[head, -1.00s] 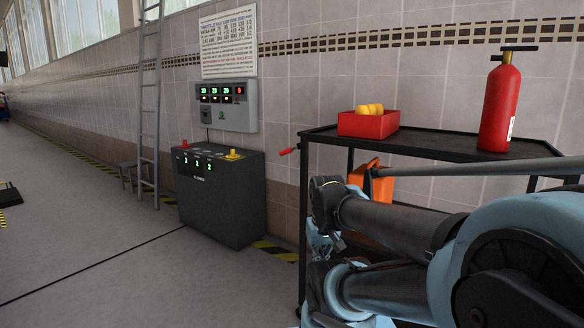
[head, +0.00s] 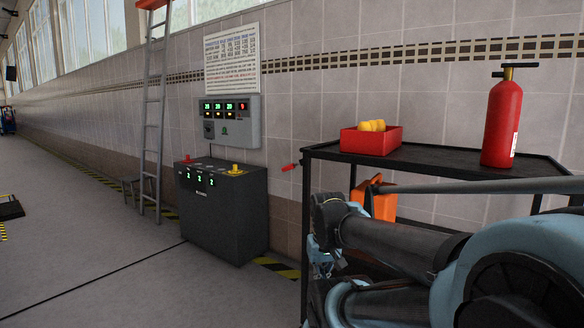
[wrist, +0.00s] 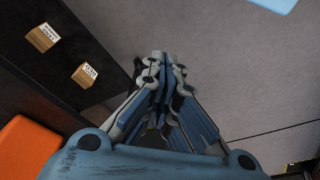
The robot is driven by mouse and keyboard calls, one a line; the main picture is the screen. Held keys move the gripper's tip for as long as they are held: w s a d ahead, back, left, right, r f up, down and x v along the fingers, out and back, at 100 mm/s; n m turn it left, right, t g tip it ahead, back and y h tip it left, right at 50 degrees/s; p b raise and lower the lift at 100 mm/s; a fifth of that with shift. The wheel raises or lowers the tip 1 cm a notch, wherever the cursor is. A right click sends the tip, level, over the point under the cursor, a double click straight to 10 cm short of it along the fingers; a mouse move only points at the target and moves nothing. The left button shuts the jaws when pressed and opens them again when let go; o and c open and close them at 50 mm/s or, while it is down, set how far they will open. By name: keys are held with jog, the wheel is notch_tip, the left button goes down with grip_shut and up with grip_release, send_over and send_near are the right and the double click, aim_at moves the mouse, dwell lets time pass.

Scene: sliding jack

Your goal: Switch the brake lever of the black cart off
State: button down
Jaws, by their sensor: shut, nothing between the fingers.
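The black cart (head: 432,166) stands at the right in the head view, against the tiled wall. A lever with a red grip (head: 290,167) sticks out to the left from the cart's left end, just below its top. I take it for the brake lever. My gripper (head: 322,262) is in front of the cart's left side, lower than the lever and apart from it. In the wrist view my gripper (wrist: 165,62) has its fingers together with nothing between them, over grey floor beside a dark shelf (wrist: 100,45). The lever does not show there.
On the cart's top are a red box (head: 371,140) with yellow items and a red fire extinguisher (head: 502,118). An orange object (head: 378,202) is below. A dark control cabinet (head: 225,212) and a ladder (head: 152,120) stand left. The floor at left is mostly clear.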

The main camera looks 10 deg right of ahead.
jog(key=w+d+r+n+t+h, duration=0.1)
jog(key=w+r+n+h, duration=0.1)
jog(key=w+r+n, duration=0.45)
jog(key=w+d+r+n+h, duration=0.1)
jog(key=w+d+n+h, duration=0.2)
jog(key=w, duration=0.6)
jog(key=w+r+n+t+h, duration=0.1)
jog(key=w+r+n+h, duration=0.1)
jog(key=w+r+n, duration=0.35)
jog(key=w+a+n+t+h, duration=0.1)
jog(key=w+a+n+t, duration=0.1)
jog(key=w+a+n, duration=0.3)
jog(key=w+a+r+n+t+h, duration=0.1)
jog(key=w+a+n, duration=0.4)
jog(key=w, duration=0.6)
jog(key=w+a+n+t+h, duration=0.3)
jog(key=w+a+n, duration=0.2)
jog(key=w, duration=0.3)
jog(key=shift+w+r+n, duration=0.3)
jog(key=shift+w+n, duration=0.05)
jog(key=shift+n, duration=0.05)
